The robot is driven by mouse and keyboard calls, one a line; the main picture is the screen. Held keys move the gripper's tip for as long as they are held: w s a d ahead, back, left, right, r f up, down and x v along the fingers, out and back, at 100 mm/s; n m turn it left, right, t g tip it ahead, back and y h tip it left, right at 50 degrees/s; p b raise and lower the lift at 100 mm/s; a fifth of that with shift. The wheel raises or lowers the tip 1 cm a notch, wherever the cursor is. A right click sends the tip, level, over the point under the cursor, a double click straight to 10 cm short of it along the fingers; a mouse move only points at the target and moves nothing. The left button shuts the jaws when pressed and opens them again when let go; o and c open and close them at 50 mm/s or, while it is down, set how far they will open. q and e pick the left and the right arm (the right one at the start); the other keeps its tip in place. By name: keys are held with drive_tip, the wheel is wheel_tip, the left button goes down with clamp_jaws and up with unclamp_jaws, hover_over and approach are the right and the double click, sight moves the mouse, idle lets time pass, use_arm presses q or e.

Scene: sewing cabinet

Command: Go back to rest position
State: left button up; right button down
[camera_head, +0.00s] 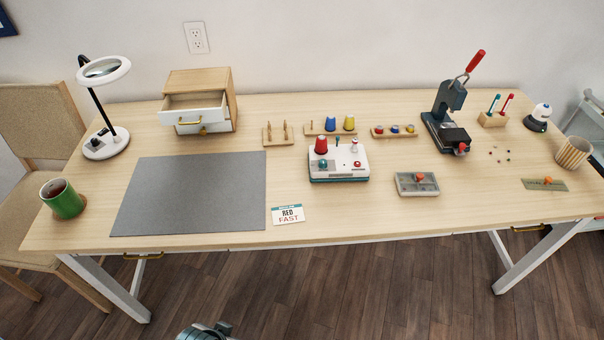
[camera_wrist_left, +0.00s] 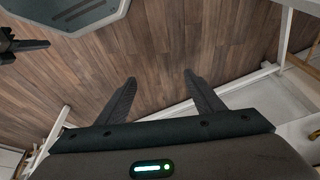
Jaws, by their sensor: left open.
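My left gripper (camera_wrist_left: 159,78) shows in the left wrist view. Its two dark fingers are spread apart over bare wood floor, with nothing between them. In the head view only a grey and dark piece of my left arm (camera_head: 205,332) shows at the bottom edge, in front of the table and clear of it. A dark finger-like part, apparently my right gripper (camera_wrist_left: 18,46), shows at the left edge of the left wrist view. Its opening cannot be made out. The head view does not show my right arm.
A chair (camera_head: 40,130) stands at left. The floor before the table is clear.

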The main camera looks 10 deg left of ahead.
use_arm(q)
wheel_tip(320, 180, down, 19)
drive_tip(key=d, duration=0.2)
drive_tip(key=s+f+t+h, duration=0.1)
drive_tip(key=s+f, duration=0.5)
drive_tip(key=f, duration=0.5)
drive_tip(key=shift+s+m, duration=0.3)
drive_tip(key=shift+s, duration=0.1)
